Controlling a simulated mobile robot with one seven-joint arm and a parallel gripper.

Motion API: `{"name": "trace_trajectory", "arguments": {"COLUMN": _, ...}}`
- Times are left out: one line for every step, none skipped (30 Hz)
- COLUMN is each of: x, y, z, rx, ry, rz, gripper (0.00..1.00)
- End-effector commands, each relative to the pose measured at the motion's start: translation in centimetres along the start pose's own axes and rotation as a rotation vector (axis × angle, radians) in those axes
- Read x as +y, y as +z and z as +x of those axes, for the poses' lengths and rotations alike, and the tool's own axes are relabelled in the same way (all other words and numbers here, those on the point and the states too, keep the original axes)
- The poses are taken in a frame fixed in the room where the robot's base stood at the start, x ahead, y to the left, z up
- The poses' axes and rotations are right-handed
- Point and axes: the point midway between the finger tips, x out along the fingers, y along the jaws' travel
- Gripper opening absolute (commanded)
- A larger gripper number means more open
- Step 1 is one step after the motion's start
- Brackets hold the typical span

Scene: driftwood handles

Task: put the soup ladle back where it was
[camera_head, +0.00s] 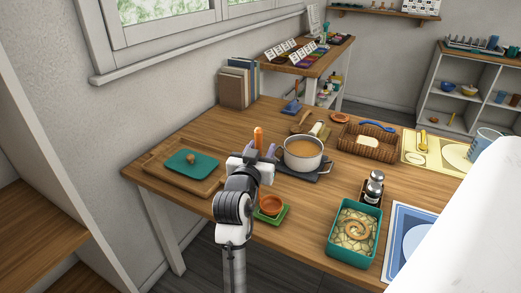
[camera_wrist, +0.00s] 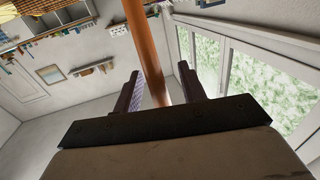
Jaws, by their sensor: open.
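An orange-brown wooden handle (camera_head: 258,138) stands up at my gripper (camera_head: 262,153) in the head view. In the wrist view the same kind of handle (camera_wrist: 147,50) runs between the two dark fingers of my gripper (camera_wrist: 160,88). The jaws are open around it, and I cannot tell whether they touch it. The handle's lower end and any ladle bowl are hidden, so I cannot confirm it is the soup ladle. A steel pot (camera_head: 303,163) of orange-brown soup (camera_head: 303,148) stands on a dark trivet just right of my gripper.
A green tray (camera_head: 193,163) on a wooden board lies left. An orange cup (camera_head: 271,204) sits close in front. A wicker basket (camera_head: 368,143) with a blue-handled utensil (camera_head: 377,126), a shaker stand (camera_head: 374,188) and a teal dish (camera_head: 354,232) lie right. Books (camera_head: 238,84) stand behind.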

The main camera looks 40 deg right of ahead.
Motion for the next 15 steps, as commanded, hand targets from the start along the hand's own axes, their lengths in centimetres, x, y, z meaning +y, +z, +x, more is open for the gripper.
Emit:
{"name": "trace_trajectory", "arguments": {"x": 0.0, "y": 0.0, "z": 0.0, "rx": 0.000, "ry": 0.000, "rz": 0.000, "gripper": 0.41}}
{"name": "trace_trajectory", "arguments": {"x": 0.0, "y": -0.1, "z": 0.0, "rx": 0.000, "ry": 0.000, "rz": 0.000, "gripper": 0.41}}
{"name": "trace_trajectory", "arguments": {"x": 0.0, "y": -0.2, "z": 0.0, "rx": 0.001, "ry": 0.000, "rz": 0.000, "gripper": 0.41}}
{"name": "trace_trajectory", "arguments": {"x": 0.0, "y": -0.3, "z": 0.0, "rx": 0.001, "ry": 0.000, "rz": 0.000, "gripper": 0.41}}
{"name": "trace_trajectory", "arguments": {"x": 0.0, "y": -0.6, "z": 0.0, "rx": 0.001, "ry": 0.000, "rz": 0.000, "gripper": 0.41}}
{"name": "trace_trajectory", "arguments": {"x": -0.1, "y": -0.3, "z": -0.4, "rx": 0.001, "ry": -0.001, "rz": 0.000, "gripper": 0.41}}
{"name": "trace_trajectory", "arguments": {"x": -0.1, "y": -0.2, "z": -0.8, "rx": 0.002, "ry": -0.002, "rz": 0.000, "gripper": 0.41}}
{"name": "trace_trajectory", "arguments": {"x": -0.1, "y": -0.2, "z": -1.2, "rx": 0.001, "ry": -0.002, "rz": 0.001, "gripper": 0.41}}
{"name": "trace_trajectory", "arguments": {"x": -0.1, "y": -0.2, "z": -1.9, "rx": 0.001, "ry": -0.002, "rz": 0.001, "gripper": 0.41}}
{"name": "trace_trajectory", "arguments": {"x": -0.1, "y": -0.1, "z": -2.5, "rx": 0.002, "ry": -0.003, "rz": 0.001, "gripper": 0.41}}
{"name": "trace_trajectory", "arguments": {"x": -0.1, "y": -0.1, "z": -3.2, "rx": 0.002, "ry": -0.003, "rz": 0.001, "gripper": 0.41}}
{"name": "trace_trajectory", "arguments": {"x": -0.1, "y": -0.1, "z": -4.1, "rx": 0.001, "ry": -0.003, "rz": 0.001, "gripper": 0.41}}
{"name": "trace_trajectory", "arguments": {"x": -0.1, "y": -0.1, "z": -4.8, "rx": 0.002, "ry": -0.003, "rz": 0.000, "gripper": 0.41}}
{"name": "trace_trajectory", "arguments": {"x": -0.1, "y": -0.1, "z": -5.5, "rx": 0.001, "ry": -0.002, "rz": 0.000, "gripper": 0.41}}
{"name": "trace_trajectory", "arguments": {"x": -0.1, "y": -0.1, "z": -6.4, "rx": 0.002, "ry": -0.003, "rz": 0.001, "gripper": 0.41}}
